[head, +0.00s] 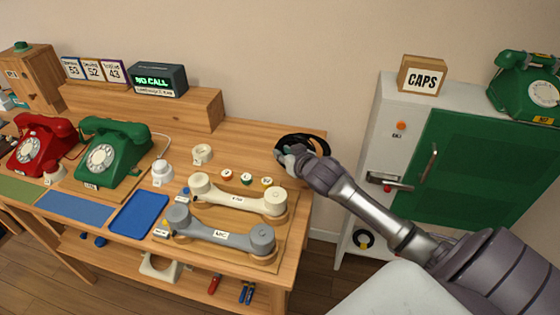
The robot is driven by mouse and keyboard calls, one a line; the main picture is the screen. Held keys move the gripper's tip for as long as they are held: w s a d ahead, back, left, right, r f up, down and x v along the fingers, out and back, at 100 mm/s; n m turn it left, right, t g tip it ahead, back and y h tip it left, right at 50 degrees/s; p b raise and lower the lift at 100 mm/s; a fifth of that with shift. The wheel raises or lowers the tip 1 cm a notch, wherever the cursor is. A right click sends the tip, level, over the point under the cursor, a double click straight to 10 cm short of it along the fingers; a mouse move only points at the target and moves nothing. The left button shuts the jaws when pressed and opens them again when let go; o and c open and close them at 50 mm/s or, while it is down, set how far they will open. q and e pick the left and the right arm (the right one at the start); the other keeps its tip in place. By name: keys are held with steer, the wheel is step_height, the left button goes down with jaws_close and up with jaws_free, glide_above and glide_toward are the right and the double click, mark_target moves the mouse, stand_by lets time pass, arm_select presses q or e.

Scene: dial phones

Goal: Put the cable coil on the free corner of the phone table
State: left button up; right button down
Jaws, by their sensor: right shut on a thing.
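The black cable coil (303,140) is at the back right corner of the wooden phone table (235,140). My right gripper (287,157) is shut on the coil at its near side. The gripper and wrist hide part of the coil, and I cannot tell whether it touches the tabletop. My left gripper is not in view.
Cream (236,197) and grey (222,236) handsets lie on the table's right part. Red (40,140) and green (113,152) dial phones stand at left. A wooden riser (140,107) holds a NO CALL display (158,79). A white cabinet (392,107) with a green door stands right.

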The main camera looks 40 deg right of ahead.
mark_target(283, 166)
steer(key=shift+f, duration=0.45)
steer(key=shift+w+f, duration=0.2)
steer(key=shift+f, duration=0.2)
step_height(283, 166, down, 3)
steer(key=shift+f, duration=0.1)
steer(key=c, duration=1.4)
jaws_free()
steer(key=shift+f, duration=0.15)
steer(key=o, duration=0.5)
steer(key=v, duration=1.2)
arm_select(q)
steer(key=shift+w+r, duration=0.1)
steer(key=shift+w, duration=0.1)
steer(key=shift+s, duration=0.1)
